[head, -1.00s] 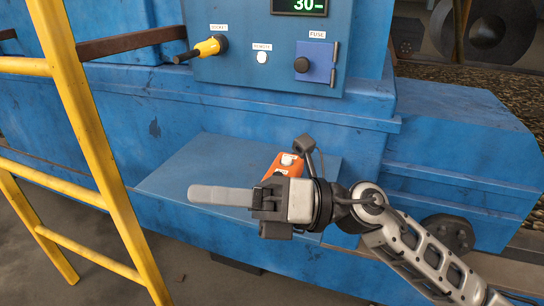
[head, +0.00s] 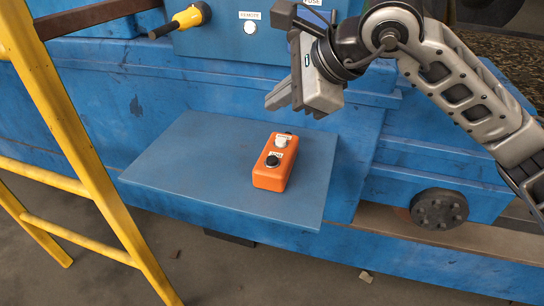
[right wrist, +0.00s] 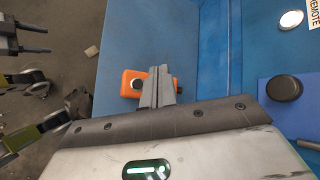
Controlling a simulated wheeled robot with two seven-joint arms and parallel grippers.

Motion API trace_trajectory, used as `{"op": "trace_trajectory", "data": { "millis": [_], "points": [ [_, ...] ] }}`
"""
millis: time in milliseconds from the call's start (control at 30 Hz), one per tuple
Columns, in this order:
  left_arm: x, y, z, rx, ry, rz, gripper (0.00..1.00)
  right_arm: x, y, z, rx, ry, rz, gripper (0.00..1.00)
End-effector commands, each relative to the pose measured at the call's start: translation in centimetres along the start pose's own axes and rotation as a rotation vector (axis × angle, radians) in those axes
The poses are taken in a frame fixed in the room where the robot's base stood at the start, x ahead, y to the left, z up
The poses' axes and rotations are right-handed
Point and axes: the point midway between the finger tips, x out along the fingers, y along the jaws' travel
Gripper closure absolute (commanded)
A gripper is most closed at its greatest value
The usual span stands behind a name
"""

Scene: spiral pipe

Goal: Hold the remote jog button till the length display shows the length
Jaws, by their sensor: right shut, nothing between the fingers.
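The orange remote (head: 272,172) lies on the blue shelf (head: 190,165), with a white button (head: 281,141) at its far end and a black button (head: 272,160) nearer; their labels are too small to read. My right gripper (head: 284,100) is shut and empty, above and behind the remote, clear of it. In the right wrist view its fingers (right wrist: 163,72) overlap part of the remote (right wrist: 130,83). The length display is outside the current views. My left gripper (right wrist: 32,39) shows only at the wrist view's left edge, its fingers apart.
A yellow ladder (head: 75,130) stands at the left. The shelf around the remote is clear.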

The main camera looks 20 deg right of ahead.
Motion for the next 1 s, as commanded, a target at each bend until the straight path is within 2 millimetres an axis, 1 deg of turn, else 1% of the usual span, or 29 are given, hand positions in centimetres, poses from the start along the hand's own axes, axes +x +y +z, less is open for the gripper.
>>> {"op": "trace_trajectory", "data": {
  "millis": [167, 300, 467, 600, 767, 1000],
  "points": [
    [0.6, 0.1, 0.8, -0.009, 0.003, 0.005, 0.45, 1.3, 1.0, -0.9, 0.001, 0.000, 0.003, 1.00],
    [1.0, 0.2, 1.2, -0.025, 0.012, 0.011, 0.45, 2.8, 2.1, -2.0, 0.001, -0.001, 0.002, 1.00],
    [1.2, 0.5, 0.9, -0.053, 0.036, 0.019, 0.45, 4.3, 3.2, -3.1, 0.001, -0.001, 0.003, 1.00],
    [1.9, 0.7, 1.4, -0.074, 0.054, 0.028, 0.45, 5.5, 4.0, -4.0, 0.000, -0.002, 0.000, 1.00],
    [1.9, 0.8, 1.4, -0.088, 0.063, 0.035, 0.45, 6.0, 4.4, -4.3, 0.000, -0.002, 0.001, 1.00],
    [1.6, 0.8, 1.4, -0.096, 0.062, 0.039, 0.45, 6.0, 4.4, -4.3, 0.001, -0.002, 0.001, 1.00]
  ]
}}
